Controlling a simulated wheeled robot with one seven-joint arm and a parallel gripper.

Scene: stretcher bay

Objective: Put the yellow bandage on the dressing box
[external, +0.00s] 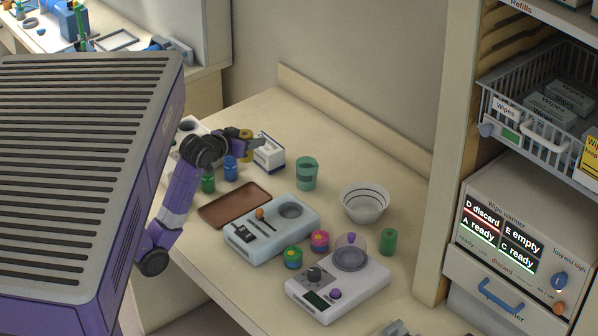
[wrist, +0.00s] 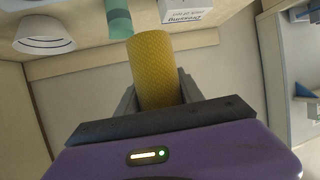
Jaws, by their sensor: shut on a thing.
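The yellow bandage (wrist: 155,70) is a textured yellow roll between the two fingers of my gripper (wrist: 158,92), and the gripper is shut on it. In the external view my gripper (external: 240,148) is at the back left of the counter, with a bit of the yellow bandage (external: 246,134) showing. The dressing box (external: 269,153), a small white box with dark lettering, stands just right of the gripper. The box (wrist: 187,11) also shows at the top of the wrist view, upside down and apart from the bandage. The exact height of the bandage over the counter is hard to tell.
Right of the box stand a green beaker (external: 307,174) and a white bowl (external: 365,203). A brown tray (external: 235,204), a pale blue device (external: 272,232) and a white scale (external: 338,288) lie nearer. Blue (external: 231,168) and green (external: 208,183) rolls stand below my gripper.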

